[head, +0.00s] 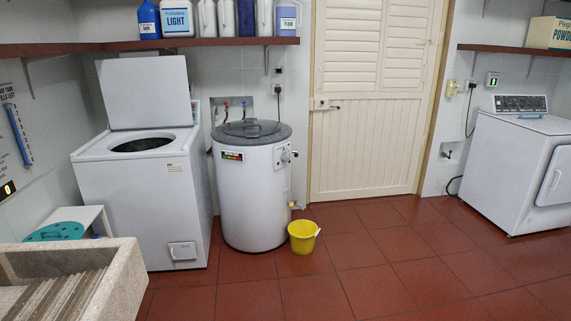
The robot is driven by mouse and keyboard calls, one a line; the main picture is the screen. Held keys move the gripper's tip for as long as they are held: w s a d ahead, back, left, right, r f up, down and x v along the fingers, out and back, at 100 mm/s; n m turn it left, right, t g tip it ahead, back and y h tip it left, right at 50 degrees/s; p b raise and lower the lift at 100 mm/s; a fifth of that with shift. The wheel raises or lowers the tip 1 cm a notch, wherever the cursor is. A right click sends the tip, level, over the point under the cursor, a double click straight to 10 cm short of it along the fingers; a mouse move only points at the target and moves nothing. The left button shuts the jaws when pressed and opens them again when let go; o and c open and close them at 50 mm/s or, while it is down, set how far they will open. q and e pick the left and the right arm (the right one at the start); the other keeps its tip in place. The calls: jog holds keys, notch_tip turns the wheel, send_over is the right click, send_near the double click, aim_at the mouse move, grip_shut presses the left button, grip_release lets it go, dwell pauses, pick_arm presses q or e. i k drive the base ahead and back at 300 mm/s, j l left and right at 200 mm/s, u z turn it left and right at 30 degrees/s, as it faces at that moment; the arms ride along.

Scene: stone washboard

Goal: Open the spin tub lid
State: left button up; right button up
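A white round tub (254,197) stands on the floor left of the door, and I take it for the spin tub. Its dark grey round lid (272,132) lies on top and looks shut. The lid has a raised dark handle (251,127) across its middle. A control knob or valve (289,155) sits on the tub's right side. The tub's inside is hidden by the lid. Neither of my grippers is in view.
A white washer (140,195) with its lid raised stands left of the tub. A yellow bucket (302,238) is on the floor at the tub's front right. A stone washboard sink (115,285) fills the lower left. The red tiled floor (380,270) is clear.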

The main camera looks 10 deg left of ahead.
aim_at(239, 128)
jog(key=i+j+u, duration=0.1)
jog(key=i+u, duration=0.15)
jog(key=i, duration=0.6)
jog(key=i+u, duration=0.25)
jog(key=i, duration=0.55)
jog(key=i+j, duration=0.1)
jog(key=i, duration=0.75)
jog(key=i+j, duration=0.1)
jog(key=i, duration=0.7)
